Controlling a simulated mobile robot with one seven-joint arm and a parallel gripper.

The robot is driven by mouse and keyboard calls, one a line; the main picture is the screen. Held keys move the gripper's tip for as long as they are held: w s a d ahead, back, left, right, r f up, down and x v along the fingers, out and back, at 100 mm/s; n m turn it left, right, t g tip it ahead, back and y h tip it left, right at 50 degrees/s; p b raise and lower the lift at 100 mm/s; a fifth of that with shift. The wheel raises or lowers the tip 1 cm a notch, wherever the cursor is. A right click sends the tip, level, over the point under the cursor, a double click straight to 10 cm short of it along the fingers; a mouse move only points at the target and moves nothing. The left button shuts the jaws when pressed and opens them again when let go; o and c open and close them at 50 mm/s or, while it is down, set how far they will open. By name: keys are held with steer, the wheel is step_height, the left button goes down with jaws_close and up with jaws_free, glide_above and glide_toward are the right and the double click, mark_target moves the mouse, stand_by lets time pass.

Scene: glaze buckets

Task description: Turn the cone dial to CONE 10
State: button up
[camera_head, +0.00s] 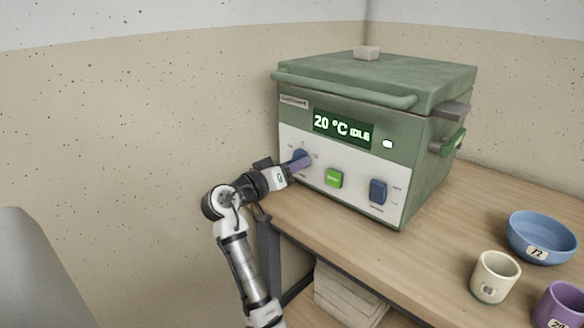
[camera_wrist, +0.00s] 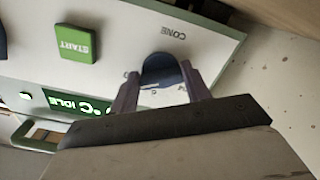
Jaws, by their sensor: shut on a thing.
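The green kiln (camera_head: 420,140) stands on the wooden table with its lid closed. Its display (camera_head: 341,129) reads 20 °C IDLE. The dark blue cone dial (camera_head: 299,155) is on the left of the white front panel, partly covered by my gripper. In the wrist view the dial (camera_wrist: 160,70) sits between my two fingers, under the upside-down word CONE. My gripper (camera_head: 297,163) is shut on the dial; it also shows in the wrist view (camera_wrist: 158,85). The dial's pointer and most of its scale marks are hidden or too small to read.
A green START button (camera_head: 334,178) and a dark blue switch (camera_head: 378,190) are right of the dial. A blue bowl (camera_head: 541,238), a cream cup (camera_head: 495,277) and a purple cup (camera_head: 562,305) stand on the table (camera_head: 450,215) at right. A beige wall is at left.

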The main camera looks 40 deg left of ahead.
steer(key=o, duration=1)
steer(key=shift+s, duration=0.1)
steer(key=s+a, duration=0.1)
steer(key=s, duration=1.2)
steer(key=shift+s, duration=0.3)
